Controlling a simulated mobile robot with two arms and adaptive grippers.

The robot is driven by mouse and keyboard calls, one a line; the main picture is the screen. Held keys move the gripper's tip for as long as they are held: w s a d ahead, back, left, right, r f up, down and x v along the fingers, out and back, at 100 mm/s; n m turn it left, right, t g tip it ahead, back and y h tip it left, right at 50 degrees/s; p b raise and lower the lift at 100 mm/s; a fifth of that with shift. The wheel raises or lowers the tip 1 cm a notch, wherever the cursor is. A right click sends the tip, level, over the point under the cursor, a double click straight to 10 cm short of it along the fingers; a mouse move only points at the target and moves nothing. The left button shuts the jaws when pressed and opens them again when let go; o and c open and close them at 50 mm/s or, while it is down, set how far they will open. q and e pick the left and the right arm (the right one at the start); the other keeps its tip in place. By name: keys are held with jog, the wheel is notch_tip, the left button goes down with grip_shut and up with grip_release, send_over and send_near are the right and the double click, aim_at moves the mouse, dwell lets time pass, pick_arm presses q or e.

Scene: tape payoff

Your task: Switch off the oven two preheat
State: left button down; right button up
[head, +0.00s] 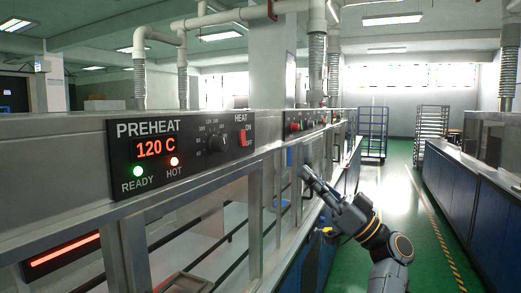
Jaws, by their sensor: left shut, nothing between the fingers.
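A black preheat panel (180,150) on the steel front at left reads 120 C in red. Its green READY lamp (138,171) and red HOT lamp (174,161) are lit. A black knob (217,143) sits right of the readout. A small red HEAT switch (243,137) is at the panel's right end, with ON marked beside it. No oven number is readable. My left gripper (307,174) is shut and empty, in front of the steel front, to the right of and lower than the switch, apart from it. My right gripper is not in view.
A second dark panel (305,123) with small red and green parts is farther along the steel front. Glazed steel frames (255,225) and a glowing orange heater bar (62,250) lie below. The green aisle floor (410,210) at right is open, beside blue cabinets (470,190).

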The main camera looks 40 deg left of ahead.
aim_at(245, 140)
pick_arm(q)
jog(key=s+a+r+p, duration=0.1)
jog(key=a, duration=0.2)
jog(key=s+a+r+p, duration=0.1)
jog(key=a+r, duration=0.1)
jog(key=a, duration=0.2)
jog(key=s+a+r+p, duration=0.1)
jog(key=a+r, duration=0.1)
jog(key=a, duration=0.2)
jog(key=shift+a+r, duration=0.2)
jog(key=shift+s+a, duration=0.1)
jog(key=shift+a, duration=0.3)
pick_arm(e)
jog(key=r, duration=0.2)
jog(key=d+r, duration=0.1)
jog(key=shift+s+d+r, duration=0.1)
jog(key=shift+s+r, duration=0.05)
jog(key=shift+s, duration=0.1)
pick_arm(q)
jog(key=shift+f, duration=0.1)
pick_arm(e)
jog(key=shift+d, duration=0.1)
pick_arm(q)
jog(key=shift+s+a+f+y, duration=0.1)
jog(key=shift+a+f+y, duration=0.05)
jog(key=shift+a+y, duration=0.25)
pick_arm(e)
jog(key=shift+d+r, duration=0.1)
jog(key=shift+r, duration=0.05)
